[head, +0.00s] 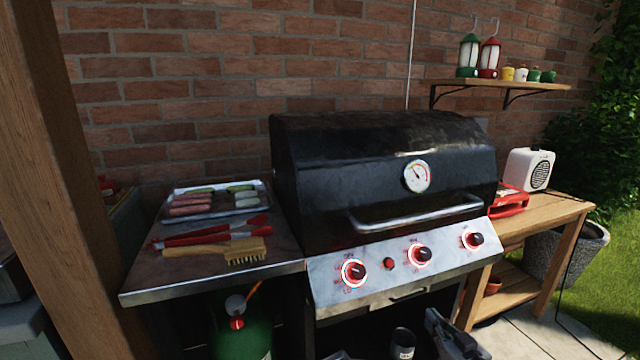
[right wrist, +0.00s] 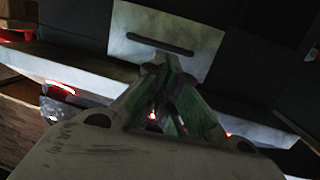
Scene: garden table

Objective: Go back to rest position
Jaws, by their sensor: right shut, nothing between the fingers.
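My right gripper (head: 458,340) shows at the bottom of the head view, low in front of the grill and below its control panel. In the right wrist view the fingers (right wrist: 158,75) come together at their tips, with nothing between them. The dark grill (head: 330,190) stands in the middle with its lid down. My left gripper is not in the head view.
A side shelf (head: 140,275) at left bears a food tray (head: 262,190), red tongs (head: 210,234) and a grill brush (head: 215,250). A wooden table (head: 545,215) stands at right. A green gas bottle (head: 240,338) sits below the shelf. Paving (head: 525,335) lies at lower right.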

